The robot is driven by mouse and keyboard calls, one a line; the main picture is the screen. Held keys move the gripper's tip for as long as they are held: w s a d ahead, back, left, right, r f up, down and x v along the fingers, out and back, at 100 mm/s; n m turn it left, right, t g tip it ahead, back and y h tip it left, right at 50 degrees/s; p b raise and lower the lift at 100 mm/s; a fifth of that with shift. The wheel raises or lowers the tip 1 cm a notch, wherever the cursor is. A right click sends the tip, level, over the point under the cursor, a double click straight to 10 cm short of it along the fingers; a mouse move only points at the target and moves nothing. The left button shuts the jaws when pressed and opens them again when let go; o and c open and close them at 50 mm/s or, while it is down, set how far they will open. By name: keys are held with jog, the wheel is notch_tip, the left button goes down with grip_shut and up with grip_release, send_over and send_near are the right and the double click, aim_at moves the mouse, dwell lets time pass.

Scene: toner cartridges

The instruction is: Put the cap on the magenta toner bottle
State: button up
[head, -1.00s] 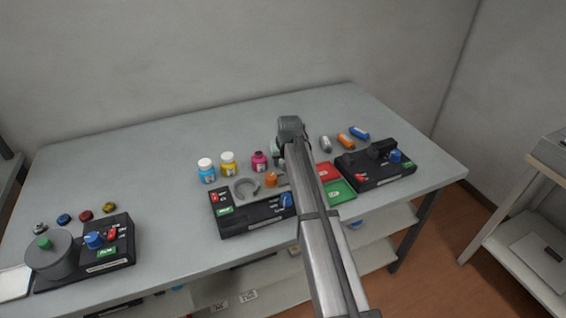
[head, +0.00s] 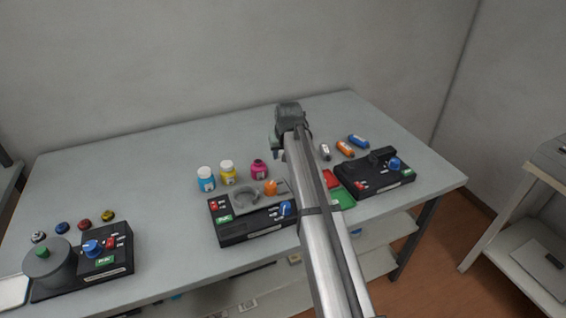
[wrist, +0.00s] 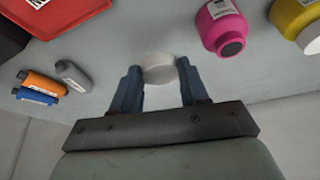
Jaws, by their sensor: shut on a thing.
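The magenta toner bottle (head: 260,170) stands upright and uncapped on the table, to the right of the yellow bottle. In the wrist view the magenta bottle (wrist: 222,28) is up and right of my fingers, its dark open mouth showing. My gripper (wrist: 160,75) is shut on a white round cap (wrist: 159,68), held between the two blue-grey fingertips and apart from the bottle. In the head view my gripper (head: 277,148) is behind and right of the magenta bottle; the cap cannot be made out there.
The capped yellow bottle (head: 228,172) and capped cyan bottle (head: 206,179) stand left of the magenta one. A black device (head: 250,222) with a grey ring holder is in front. Grey, orange and blue cartridges (head: 345,149) lie to the right. The table's back is clear.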

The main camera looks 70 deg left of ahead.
notch_tip(320, 180, up, 2)
jog(key=shift+r, duration=0.1)
notch_tip(320, 180, up, 4)
jog(key=n, duration=0.1)
send_over(258, 161)
jog(key=w+d, duration=0.1)
jog(key=w, duration=0.1)
jog(key=n, duration=0.1)
jog(key=s+n+g, duration=0.1)
jog(key=n+g, duration=0.1)
jog(key=n, duration=0.1)
jog(key=shift+s+d+r, duration=0.2)
jog(key=shift+s+d, duration=0.05)
jog(key=shift+s, duration=0.15)
jog(key=shift+f, duration=0.1)
jog(key=shift+f, duration=3.05)
jog(key=shift+f, duration=0.15)
jog(key=o, duration=1.6)
jog(key=shift+c, duration=0.2)
